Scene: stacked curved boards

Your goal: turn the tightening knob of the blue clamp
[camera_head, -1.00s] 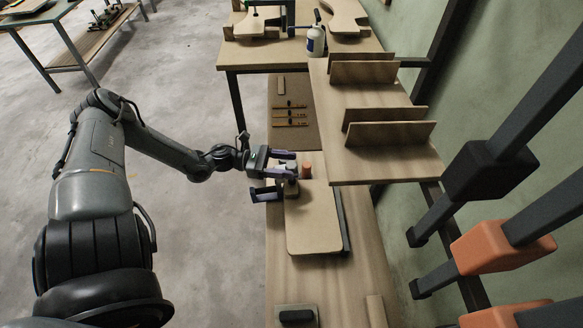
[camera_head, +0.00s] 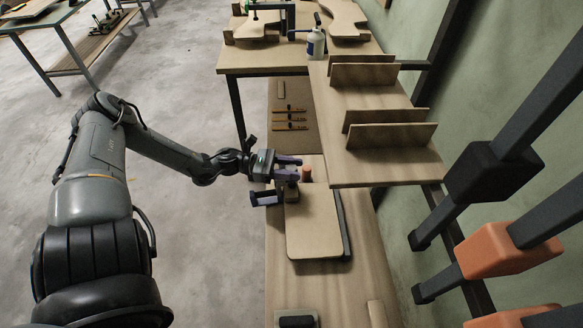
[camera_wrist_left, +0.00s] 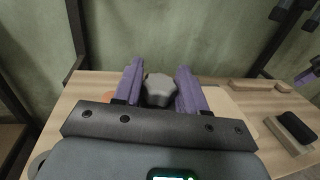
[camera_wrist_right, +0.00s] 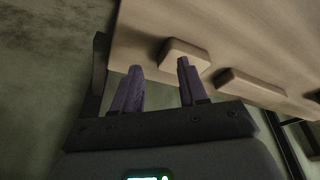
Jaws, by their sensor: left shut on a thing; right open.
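The blue clamp (camera_head: 264,199) sits at the left edge of a pale curved board (camera_head: 313,228) on the bench. Its grey lobed knob (camera_wrist_left: 160,90) shows in the left wrist view between the purple fingers. My left gripper (camera_head: 297,168) reaches in from the left over the clamp and is shut on the knob. The fingers hide much of the knob in the head view. My right gripper (camera_wrist_right: 159,66) is open with nothing between its fingers, and it is not in the head view.
An orange cylinder (camera_head: 306,174) stands beside the left fingers. A raised shelf with upright dividers (camera_head: 390,136) is close on the right. A white and blue bottle (camera_head: 316,43) stands on the rear table. In the right wrist view, a wooden block (camera_wrist_right: 185,54) lies beyond the fingertips.

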